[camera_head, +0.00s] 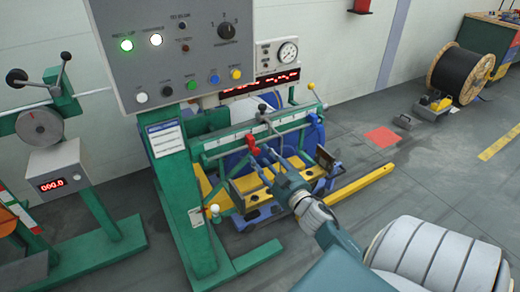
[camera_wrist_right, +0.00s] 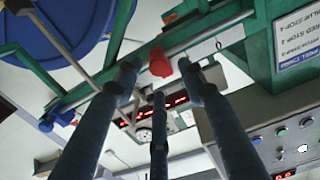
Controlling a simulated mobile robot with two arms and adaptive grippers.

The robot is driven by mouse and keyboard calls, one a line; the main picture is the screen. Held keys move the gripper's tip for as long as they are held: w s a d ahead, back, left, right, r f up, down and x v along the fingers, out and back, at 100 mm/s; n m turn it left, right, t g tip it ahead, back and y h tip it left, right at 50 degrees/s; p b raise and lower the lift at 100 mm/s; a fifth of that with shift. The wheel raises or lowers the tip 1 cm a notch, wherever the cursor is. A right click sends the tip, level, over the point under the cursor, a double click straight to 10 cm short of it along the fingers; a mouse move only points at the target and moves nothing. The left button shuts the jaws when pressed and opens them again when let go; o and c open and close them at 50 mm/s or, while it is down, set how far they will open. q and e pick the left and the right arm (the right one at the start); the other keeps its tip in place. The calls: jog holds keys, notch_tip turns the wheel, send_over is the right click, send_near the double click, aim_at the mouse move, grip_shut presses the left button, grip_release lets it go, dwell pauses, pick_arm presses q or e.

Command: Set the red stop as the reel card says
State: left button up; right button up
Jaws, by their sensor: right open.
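The red stop (camera_head: 252,143) sits on a rail with a pale scale strip (camera_head: 229,138) across the green machine. In the right wrist view the red stop (camera_wrist_right: 160,62) shows just beyond and between my fingertips, apart from them as far as I can tell. My right gripper (camera_head: 264,160) is open and reaches up to the rail from below right; its three spread fingers (camera_wrist_right: 158,80) fill the wrist view. A white card with a blue header (camera_head: 166,137) hangs on the green post. The card also shows tilted in the wrist view (camera_wrist_right: 298,38), with stop lines too small to read surely. My left gripper is out of view.
A grey control panel (camera_head: 183,70) with lit lamps stands left above the rail. A blue reel (camera_head: 310,135) is behind the rail, and a yellow bar (camera_head: 360,184) juts out right. A dial gauge (camera_head: 288,52) is behind. The floor on the right is mostly clear.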

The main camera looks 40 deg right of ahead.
jog(key=v, duration=0.9)
jog(key=shift+s, duration=0.25)
jog(key=shift+a, duration=0.1)
